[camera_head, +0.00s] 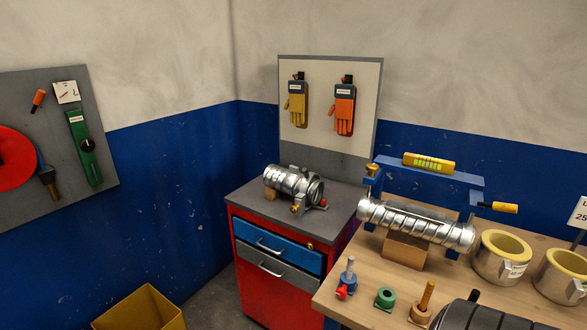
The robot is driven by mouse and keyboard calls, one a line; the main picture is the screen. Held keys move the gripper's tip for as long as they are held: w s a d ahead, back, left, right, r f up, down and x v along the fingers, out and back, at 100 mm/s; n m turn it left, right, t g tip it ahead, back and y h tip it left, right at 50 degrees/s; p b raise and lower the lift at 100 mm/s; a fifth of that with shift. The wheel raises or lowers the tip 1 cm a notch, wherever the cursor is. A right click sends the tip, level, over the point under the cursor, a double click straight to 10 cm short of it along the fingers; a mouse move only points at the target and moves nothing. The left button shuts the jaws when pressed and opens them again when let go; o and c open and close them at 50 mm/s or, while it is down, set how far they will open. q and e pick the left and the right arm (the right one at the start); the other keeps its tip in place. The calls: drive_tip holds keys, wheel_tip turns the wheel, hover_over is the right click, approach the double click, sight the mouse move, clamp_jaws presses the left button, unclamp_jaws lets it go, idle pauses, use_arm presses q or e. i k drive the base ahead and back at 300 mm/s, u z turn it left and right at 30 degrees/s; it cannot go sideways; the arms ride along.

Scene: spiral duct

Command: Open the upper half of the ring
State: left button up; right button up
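A short silver duct piece (293,184) lies on top of the red tool cabinet, with band-like rings around it and a small brass knob (295,208) at its front. A spiral metal duct (415,222) lies on a wooden block on the workbench, in front of a blue frame. Two metal cylinders with yellow rims (502,257) (563,277) stand on the bench at the right. I cannot tell which of these is the task's ring, and no raised upper half is clear. Neither of my grippers shows.
The cabinet (274,285) stands left of the wooden workbench (350,304). Small fittings, a green one (385,297) among them, stand near the bench's front edge. The blue frame (452,175) rises behind the spiral duct. A yellow bin (140,310) is on the floor.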

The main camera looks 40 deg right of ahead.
sight(303, 186)
drive_tip(key=z, duration=0.3)
drive_tip(key=i, duration=0.7)
drive_tip(key=z, duration=1.25)
drive_tip(key=i, duration=0.45)
drive_tip(key=z, duration=0.4)
